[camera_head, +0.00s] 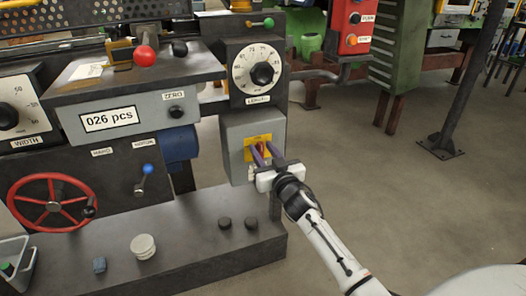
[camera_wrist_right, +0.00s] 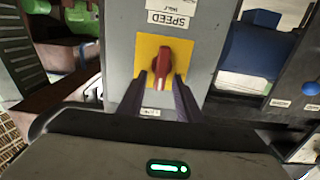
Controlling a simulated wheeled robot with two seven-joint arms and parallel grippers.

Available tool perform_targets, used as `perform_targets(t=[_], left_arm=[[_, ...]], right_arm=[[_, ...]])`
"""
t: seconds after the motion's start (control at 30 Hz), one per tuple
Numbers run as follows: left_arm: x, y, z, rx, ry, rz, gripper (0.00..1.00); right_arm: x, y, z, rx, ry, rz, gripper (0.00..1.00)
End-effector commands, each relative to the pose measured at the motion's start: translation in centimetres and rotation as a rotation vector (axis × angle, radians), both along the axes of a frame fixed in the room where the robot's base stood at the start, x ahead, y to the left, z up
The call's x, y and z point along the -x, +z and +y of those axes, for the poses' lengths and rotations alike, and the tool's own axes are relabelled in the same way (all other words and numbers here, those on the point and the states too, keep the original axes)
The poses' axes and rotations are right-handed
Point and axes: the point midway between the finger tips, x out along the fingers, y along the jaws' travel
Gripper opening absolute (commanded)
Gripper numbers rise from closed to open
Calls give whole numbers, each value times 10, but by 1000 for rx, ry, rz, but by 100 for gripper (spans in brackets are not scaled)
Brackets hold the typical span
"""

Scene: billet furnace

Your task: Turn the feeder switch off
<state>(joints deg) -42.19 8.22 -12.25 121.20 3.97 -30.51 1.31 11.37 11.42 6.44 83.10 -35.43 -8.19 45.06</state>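The feeder switch appears to be the red rotary knob (camera_wrist_right: 165,62) on a yellow plate (camera_wrist_right: 147,48), on the front of a grey box. In the head view the yellow plate (camera_head: 250,141) shows, with the knob mostly hidden by my fingers. My right gripper (camera_head: 265,153) reaches the box from the lower right. In the wrist view the two fingers of my right gripper (camera_wrist_right: 161,82) stand on either side of the knob's handle, with small gaps. It is open around the handle; contact cannot be told. My left gripper is not in view.
The grey box (camera_head: 232,140) sits below a LENGTH dial (camera_head: 262,73). A dark base ledge (camera_head: 190,262) with black knobs (camera_head: 237,222) lies below. A red handwheel (camera_head: 52,203) and a blue-tipped lever (camera_head: 145,178) are to the left. Open floor (camera_head: 400,200) lies to the right.

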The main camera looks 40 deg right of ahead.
Motion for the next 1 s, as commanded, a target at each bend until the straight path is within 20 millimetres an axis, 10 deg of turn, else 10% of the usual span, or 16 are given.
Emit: perform_targets(t=[0.2, 1.0], left_arm=[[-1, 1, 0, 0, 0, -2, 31], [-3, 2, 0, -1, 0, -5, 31]], right_arm=[[0, 0, 0, 0, 0, 0, 0], [-1, -2, 7, 347, 0, 84, 0]])
